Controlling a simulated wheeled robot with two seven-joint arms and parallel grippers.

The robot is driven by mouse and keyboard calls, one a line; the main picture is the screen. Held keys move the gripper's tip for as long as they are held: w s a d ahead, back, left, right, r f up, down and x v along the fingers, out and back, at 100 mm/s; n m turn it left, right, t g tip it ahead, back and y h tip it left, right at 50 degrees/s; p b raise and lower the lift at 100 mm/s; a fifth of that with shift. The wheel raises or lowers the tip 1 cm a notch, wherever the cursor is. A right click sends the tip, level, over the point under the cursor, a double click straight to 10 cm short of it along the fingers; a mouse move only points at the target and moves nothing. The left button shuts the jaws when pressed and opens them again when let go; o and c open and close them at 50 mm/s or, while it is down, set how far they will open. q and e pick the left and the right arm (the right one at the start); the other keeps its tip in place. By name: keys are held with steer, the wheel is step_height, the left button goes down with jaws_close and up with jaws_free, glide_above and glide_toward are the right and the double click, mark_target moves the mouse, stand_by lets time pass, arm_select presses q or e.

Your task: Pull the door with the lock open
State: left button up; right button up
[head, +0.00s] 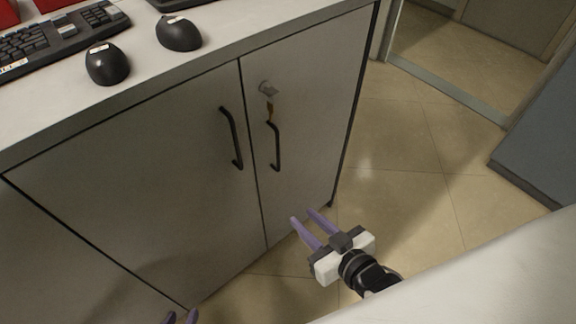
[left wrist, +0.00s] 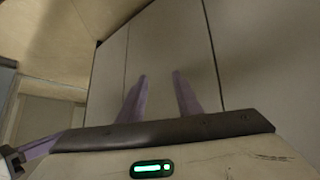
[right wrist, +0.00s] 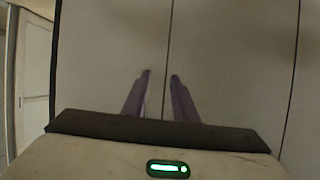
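The door with the lock (head: 310,110) is the right-hand grey door of a low cabinet, and it is closed. Its lock (head: 267,87) sits near the top inner edge, with a small key hanging from it. A dark bar handle (head: 275,147) is just below. My right gripper (head: 303,215) is open and empty, low in front of this door and below the handle. My left gripper (head: 180,318) shows only its purple fingertips at the bottom edge of the head view. The left wrist view shows its fingers (left wrist: 160,75) apart and empty, facing plain panels. Neither wrist view shows a handle.
The left cabinet door (head: 150,170) is closed and has its own dark handle (head: 232,138). The cabinet top (head: 210,62) carries a keyboard (head: 60,40) and two dark mice. Tiled floor (head: 420,150) is open to the right, with a grey-blue block (head: 545,130) at the right edge.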

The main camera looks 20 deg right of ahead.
steer(key=w+r+t+b, duration=0.2)
steer(key=w+b, duration=0.1)
steer(key=w, duration=0.5)
steer(key=w+r+t+b, duration=0.2)
steer(key=w+r+b, duration=0.1)
steer(key=w, duration=0.5)
steer(key=shift+a+r+t, duration=0.15)
steer(key=shift+r+t, duration=0.1)
steer(key=shift+t, duration=0.05)
steer(key=shift+c, duration=0.2)
jaws_close()
stand_by(0.6)
